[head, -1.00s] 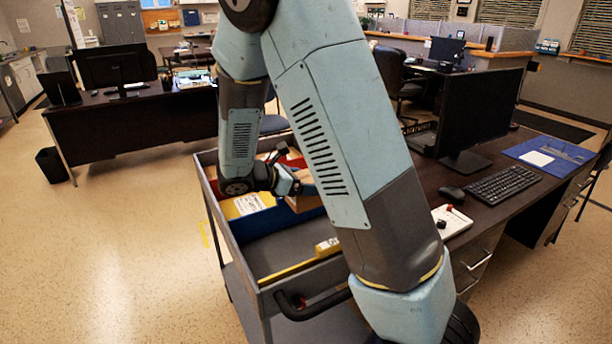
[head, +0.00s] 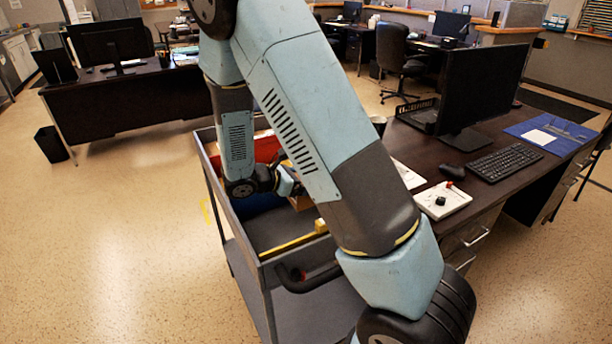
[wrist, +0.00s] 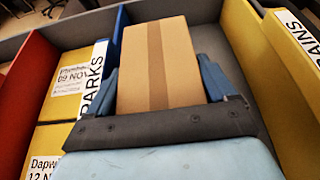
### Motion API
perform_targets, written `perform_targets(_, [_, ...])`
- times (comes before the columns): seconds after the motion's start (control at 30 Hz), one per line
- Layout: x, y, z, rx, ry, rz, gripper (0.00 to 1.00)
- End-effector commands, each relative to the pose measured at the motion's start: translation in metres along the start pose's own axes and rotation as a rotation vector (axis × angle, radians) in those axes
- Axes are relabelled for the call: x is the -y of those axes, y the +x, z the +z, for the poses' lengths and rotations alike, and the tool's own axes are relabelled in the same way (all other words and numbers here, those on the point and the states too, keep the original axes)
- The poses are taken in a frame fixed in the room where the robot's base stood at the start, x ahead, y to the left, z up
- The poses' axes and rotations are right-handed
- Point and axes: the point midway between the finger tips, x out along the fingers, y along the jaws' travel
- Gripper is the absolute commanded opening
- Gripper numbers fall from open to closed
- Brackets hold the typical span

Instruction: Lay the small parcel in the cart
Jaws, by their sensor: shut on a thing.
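The small parcel is a brown cardboard box with a darker tape strip, and it fills the upper middle of the wrist view (wrist: 180,60). My gripper (wrist: 160,82) is shut on it, with one dark blue finger along each side. In the head view my gripper (head: 291,188) is over the grey cart (head: 236,232), and only a bit of the parcel (head: 301,203) shows beside my arm. The parcel is inside the cart's outline. I cannot tell whether it touches the cart's floor.
A red panel (head: 266,149) shows at the cart's far end. The dark desk (head: 415,150) stands right of the cart. Open floor lies left.

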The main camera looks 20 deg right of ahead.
Motion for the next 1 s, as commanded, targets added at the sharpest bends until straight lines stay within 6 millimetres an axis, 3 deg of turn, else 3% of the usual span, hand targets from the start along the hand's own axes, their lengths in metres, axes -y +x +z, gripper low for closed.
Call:
perform_targets(0.6, [0.0,0.018,-0.043,0.0,0.0,-0.002,0.42])
perform_targets(1.0, [0.0,0.021,-0.049,0.0,0.002,-0.001,0.42])
